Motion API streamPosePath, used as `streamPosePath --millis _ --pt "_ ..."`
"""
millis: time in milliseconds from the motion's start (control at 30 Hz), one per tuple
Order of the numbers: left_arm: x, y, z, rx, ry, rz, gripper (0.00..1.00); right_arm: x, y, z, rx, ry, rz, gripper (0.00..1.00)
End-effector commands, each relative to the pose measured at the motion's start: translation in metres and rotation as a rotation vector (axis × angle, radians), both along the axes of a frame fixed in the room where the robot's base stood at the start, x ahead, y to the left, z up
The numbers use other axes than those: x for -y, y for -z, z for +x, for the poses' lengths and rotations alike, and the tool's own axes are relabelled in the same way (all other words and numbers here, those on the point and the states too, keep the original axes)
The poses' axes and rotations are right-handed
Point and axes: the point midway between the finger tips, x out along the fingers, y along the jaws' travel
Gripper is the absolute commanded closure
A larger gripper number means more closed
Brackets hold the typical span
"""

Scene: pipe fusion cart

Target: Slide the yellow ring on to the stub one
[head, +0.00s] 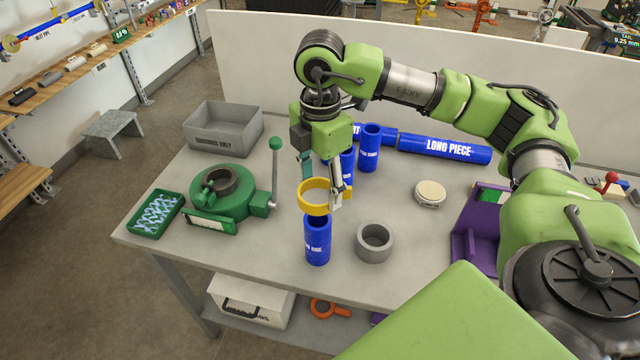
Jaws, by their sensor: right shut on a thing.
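The yellow ring (314,209) is in my right gripper (337,199), which is shut on the ring's right side. The ring is held roughly level at the top end of an upright blue stub (317,244), whose white lettering is only partly readable. The ring's lower edge meets the stub's top edge in the picture. I cannot tell whether it is just above the stub or touching it. My left gripper is not in view.
A grey collar (374,243) stands right of the stub. A green fixture (232,203) with an upright lever is left. Other blue pipes, including a long piece (445,149), are behind. A grey bin (222,131) and purple holder (478,232) sit farther out.

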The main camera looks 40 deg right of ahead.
Motion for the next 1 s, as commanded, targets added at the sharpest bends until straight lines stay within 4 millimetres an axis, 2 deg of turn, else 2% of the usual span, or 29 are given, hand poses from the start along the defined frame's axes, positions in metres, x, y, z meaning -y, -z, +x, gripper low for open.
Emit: streamPosePath --millis 500,1000 --pt "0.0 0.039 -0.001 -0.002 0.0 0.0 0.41 0.0 0.045 0.0 0.0 -0.001 0.0 0.61" --pt "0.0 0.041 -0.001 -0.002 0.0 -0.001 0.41 0.0 0.047 0.0 0.0 -0.002 0.0 0.61"
